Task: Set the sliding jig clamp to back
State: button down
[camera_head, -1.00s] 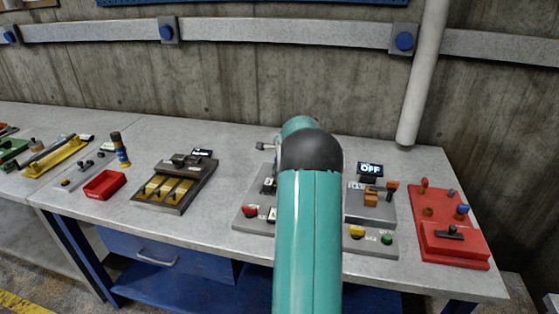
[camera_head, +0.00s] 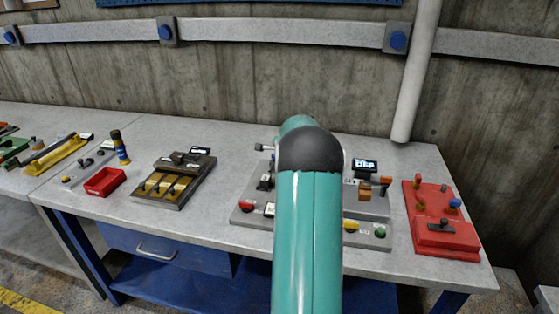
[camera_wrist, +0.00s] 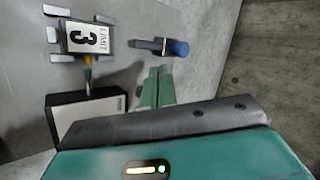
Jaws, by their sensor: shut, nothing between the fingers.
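I cannot tell for sure which part is the sliding jig clamp. In the wrist view, a dark bar with a blue rounded end (camera_wrist: 178,48) sticks out from a grey plate (camera_wrist: 112,25), just beyond my gripper (camera_wrist: 160,72). The gripper's two teal fingers are together and empty. They point towards the bar, and I cannot tell whether they touch it. A sign reading "LIMIT 3" (camera_wrist: 84,38) is on the plate to their left. In the head view, my teal arm hides the gripper and the middle of the grey control panel (camera_head: 245,216).
A display (camera_head: 365,165) and an orange block (camera_head: 364,192) stand on the panel's right side. A red box with knobs (camera_head: 445,240) is farther right. A grey fixture with yellow slots (camera_head: 173,182) and a red tray (camera_head: 104,181) are left. Bench between fixture and panel is clear.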

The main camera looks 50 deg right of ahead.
jog(key=v, duration=0.9)
jog(key=shift+r, duration=0.35)
jog(key=shift+a, duration=0.2)
jog(key=w+a+r+n+y, duration=0.1)
jog(key=a+r+n, duration=0.25)
jog(key=a, duration=0.75)
jog(key=a+r+n+y, duration=0.1)
jog(key=a+r+n, duration=0.3)
jog(key=a, duration=0.7)
jog(key=w+a+r+n+y, duration=0.15)
jog(key=a+n, duration=0.35)
jog(key=a, duration=0.7)
jog(key=s+a+f+n+g+y, duration=0.1)
jog(key=s+a+f+n, duration=0.1)
jog(key=s+a+n, duration=1.1)
jog(key=s+a, duration=0.6)
jog(key=a, duration=0.1)
jog(key=shift+a+f+y, duration=0.25)
jog(key=shift+a+y, duration=0.1)
jog(key=shift+a, duration=0.05)
